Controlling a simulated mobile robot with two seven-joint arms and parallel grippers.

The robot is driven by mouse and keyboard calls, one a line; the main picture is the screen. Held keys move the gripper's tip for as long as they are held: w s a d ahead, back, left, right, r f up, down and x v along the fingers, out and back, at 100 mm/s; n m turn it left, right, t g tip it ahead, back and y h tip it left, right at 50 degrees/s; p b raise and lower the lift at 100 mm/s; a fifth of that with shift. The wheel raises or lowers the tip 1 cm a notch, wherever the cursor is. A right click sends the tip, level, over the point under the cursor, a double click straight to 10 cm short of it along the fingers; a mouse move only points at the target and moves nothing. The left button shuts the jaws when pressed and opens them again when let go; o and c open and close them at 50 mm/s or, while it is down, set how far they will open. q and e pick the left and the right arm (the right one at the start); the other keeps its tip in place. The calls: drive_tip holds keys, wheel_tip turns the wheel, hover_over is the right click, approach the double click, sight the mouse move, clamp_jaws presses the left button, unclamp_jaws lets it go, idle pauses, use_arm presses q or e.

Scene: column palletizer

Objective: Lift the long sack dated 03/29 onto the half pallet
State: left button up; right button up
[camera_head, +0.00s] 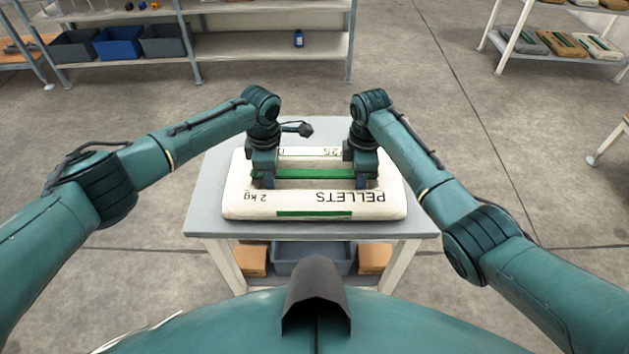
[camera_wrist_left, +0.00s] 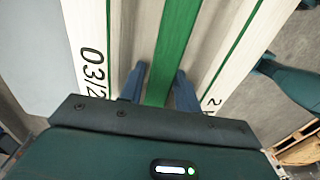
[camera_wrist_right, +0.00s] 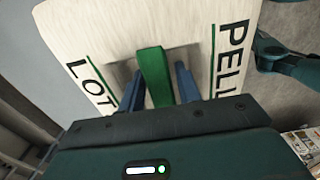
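The long cream sack (camera_head: 240,200) lies flat on a grey table, with green stripes and upside-down "PELLETS" and "2 kg". In the left wrist view the sack (camera_wrist_left: 93,20) shows "03/2", the rest of the date being hidden; in the right wrist view it (camera_wrist_right: 100,35) shows "LOT". A green strap (camera_head: 314,174) runs along its middle between two recessed areas. My left gripper (camera_head: 264,182) and right gripper (camera_head: 361,182) point down near the strap's two ends, a finger on each side of it. Whether the fingers press on the strap is unclear. The half pallet is not clearly identifiable.
The table (camera_head: 207,205) has a narrow bare margin around the sack. Under it are a grey bin (camera_head: 311,258) and brown boxes (camera_head: 252,259). Shelving with bins (camera_head: 119,43) stands behind, and a rack with sacks (camera_head: 563,43) at back right. The surrounding floor looks clear.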

use_arm(q)
clamp_jaws()
use_arm(e)
clamp_jaws()
idle(0.9)
